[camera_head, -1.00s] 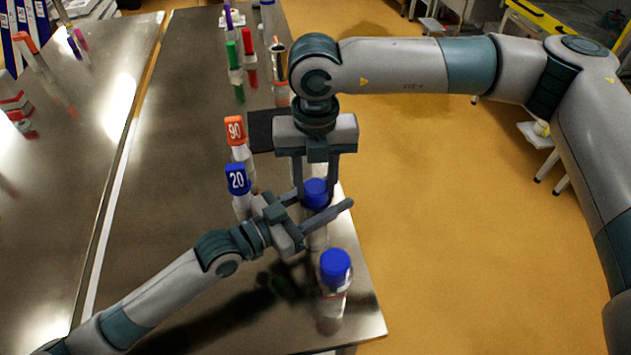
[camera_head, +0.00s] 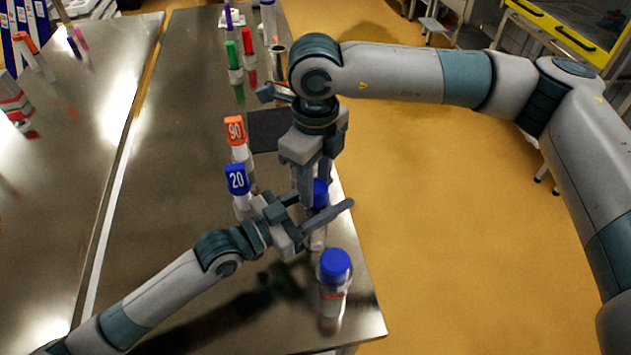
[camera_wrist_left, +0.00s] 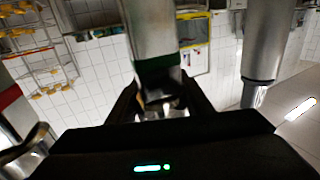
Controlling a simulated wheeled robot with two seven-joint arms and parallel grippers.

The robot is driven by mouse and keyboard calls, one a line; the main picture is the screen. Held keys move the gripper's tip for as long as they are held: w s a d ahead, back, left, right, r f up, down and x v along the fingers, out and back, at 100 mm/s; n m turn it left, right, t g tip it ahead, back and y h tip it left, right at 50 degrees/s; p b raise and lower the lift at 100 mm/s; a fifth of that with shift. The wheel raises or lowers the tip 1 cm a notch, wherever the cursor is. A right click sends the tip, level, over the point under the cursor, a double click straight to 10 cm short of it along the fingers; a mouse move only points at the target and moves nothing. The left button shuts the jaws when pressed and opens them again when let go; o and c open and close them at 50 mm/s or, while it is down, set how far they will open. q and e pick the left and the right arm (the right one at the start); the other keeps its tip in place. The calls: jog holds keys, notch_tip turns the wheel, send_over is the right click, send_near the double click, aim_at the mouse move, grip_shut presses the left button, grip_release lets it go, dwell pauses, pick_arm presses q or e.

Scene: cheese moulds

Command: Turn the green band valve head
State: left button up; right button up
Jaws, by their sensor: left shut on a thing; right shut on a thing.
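In the head view a clear bottle (camera_head: 318,240) with a blue head (camera_head: 320,190) stands near the table's right edge. My left gripper (camera_head: 318,214) comes in from the lower left and is shut around its body. My right gripper (camera_head: 311,192) points down from above and is shut on the blue head, hiding part of it. In the left wrist view a pale cylinder with a dark green band (camera_wrist_left: 155,62) sits between my left fingers (camera_wrist_left: 165,105). The band is hidden in the head view.
A second blue-capped bottle (camera_head: 333,290) with a red band stands close in front. An orange "90" piece (camera_head: 235,130) and blue "20" piece (camera_head: 237,180) stand to the left. The table's middle left is clear.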

aim_at(316, 185)
pick_arm(q)
jog(key=shift+f, duration=0.1)
pick_arm(e)
jog(key=shift+w+n, duration=0.1)
jog(key=shift+n, duration=0.5)
jog(key=o, duration=1)
jog(key=shift+o, duration=0.2)
jog(key=shift+r, duration=0.1)
notch_tip(316, 185, up, 12)
